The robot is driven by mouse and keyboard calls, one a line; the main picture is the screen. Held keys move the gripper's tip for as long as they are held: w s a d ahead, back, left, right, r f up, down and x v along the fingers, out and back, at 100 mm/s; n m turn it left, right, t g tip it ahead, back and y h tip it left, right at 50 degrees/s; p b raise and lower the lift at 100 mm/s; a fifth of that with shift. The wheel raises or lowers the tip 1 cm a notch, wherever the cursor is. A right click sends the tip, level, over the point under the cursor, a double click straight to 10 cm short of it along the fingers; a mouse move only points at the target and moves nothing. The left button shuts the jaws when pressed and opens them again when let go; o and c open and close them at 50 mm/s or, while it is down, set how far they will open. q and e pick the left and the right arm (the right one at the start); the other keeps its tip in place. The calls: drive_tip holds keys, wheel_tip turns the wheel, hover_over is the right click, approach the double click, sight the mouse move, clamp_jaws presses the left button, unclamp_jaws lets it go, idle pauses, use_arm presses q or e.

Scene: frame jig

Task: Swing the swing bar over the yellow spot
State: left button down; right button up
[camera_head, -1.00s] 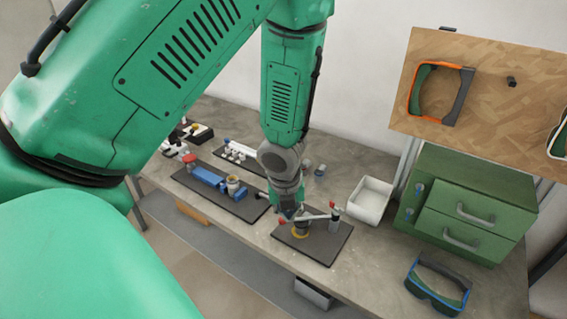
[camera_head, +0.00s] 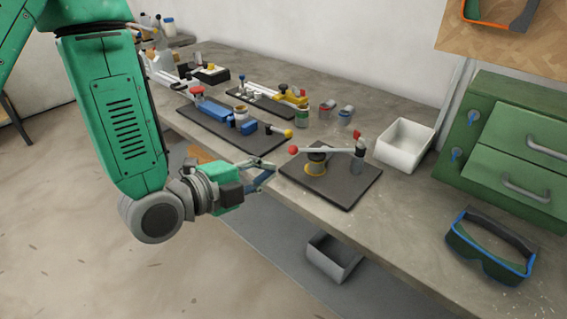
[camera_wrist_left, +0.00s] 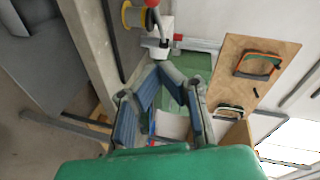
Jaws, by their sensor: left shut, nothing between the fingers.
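The swing bar (camera_head: 328,150) is a pale bar with a red ball at its left end, joined to an upright grey post at its right end. In the head view it crosses above a round dark-and-brass piece. The yellow spot (camera_head: 315,171) shows as a yellow ring at that piece's base, on a dark board (camera_head: 345,190). My left gripper (camera_head: 270,172) is shut and empty, left of the board and apart from the bar. The wrist view shows its fingers (camera_wrist_left: 162,72), with the red ball at the top edge. My right gripper is not in view.
A board with a blue clamp (camera_head: 217,112) lies left of the bar's board. A white bin (camera_head: 405,145) and green drawers (camera_head: 515,150) stand to the right. Goggles (camera_head: 488,250) lie at the front right. Open floor lies before the bench.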

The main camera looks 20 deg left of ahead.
sight(301, 151)
use_arm(q)
drive_tip(key=b+x, duration=0.1)
drive_tip(key=x, duration=0.8)
drive_tip(key=shift+w+d+f+b, duration=0.15)
drive_tip(key=shift+w+d+b, duration=0.1)
drive_tip(key=shift+b, duration=0.1)
drive_tip(key=w, duration=0.2)
drive_tip(key=w+a+f, duration=0.1)
drive_tip(key=shift+w+a+f, duration=0.15)
drive_tip(key=shift+w+f, duration=0.05)
drive_tip(key=shift+w, duration=0.15)
drive_tip(key=shift+w+a, duration=0.3)
drive_tip(key=shift+w, duration=0.4)
drive_tip(key=shift+r, duration=0.1)
drive_tip(key=shift+w, duration=0.15)
